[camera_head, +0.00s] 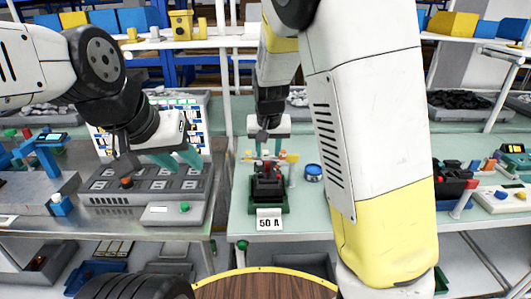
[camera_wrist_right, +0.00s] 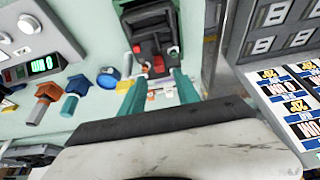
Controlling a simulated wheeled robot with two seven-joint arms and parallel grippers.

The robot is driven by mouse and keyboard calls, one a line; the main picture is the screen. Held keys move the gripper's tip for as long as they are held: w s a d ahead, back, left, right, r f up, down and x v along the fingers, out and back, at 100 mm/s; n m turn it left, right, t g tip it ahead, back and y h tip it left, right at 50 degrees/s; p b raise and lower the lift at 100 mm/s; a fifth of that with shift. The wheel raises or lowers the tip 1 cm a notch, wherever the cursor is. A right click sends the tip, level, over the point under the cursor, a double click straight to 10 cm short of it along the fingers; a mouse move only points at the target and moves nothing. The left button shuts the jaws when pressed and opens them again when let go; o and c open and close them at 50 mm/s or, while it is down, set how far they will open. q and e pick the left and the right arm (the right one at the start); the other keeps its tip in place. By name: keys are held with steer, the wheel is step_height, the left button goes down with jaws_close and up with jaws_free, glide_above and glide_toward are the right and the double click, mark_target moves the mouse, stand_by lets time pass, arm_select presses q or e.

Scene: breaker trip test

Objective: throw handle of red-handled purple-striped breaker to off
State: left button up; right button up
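A dark breaker with red parts (camera_head: 268,186) stands in a green holder behind a "50 A" card (camera_head: 269,222). I cannot make out a purple stripe. My right gripper (camera_head: 268,147) is above the breaker; in its wrist view its teal fingers (camera_wrist_right: 159,90) are apart, just short of the breaker's lower end, with nothing clearly held. My left gripper (camera_head: 178,158) is open and empty above a grey panel.
The grey panel (camera_head: 150,185) with several sockets lies at the left. A blue round item (camera_head: 313,172) sits beside the breaker. Blue and brown knobs (camera_wrist_right: 48,90) show in the wrist view.

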mark_target(267, 162)
steer(key=x, duration=0.5)
steer(key=shift+f, duration=0.2)
jaws_close()
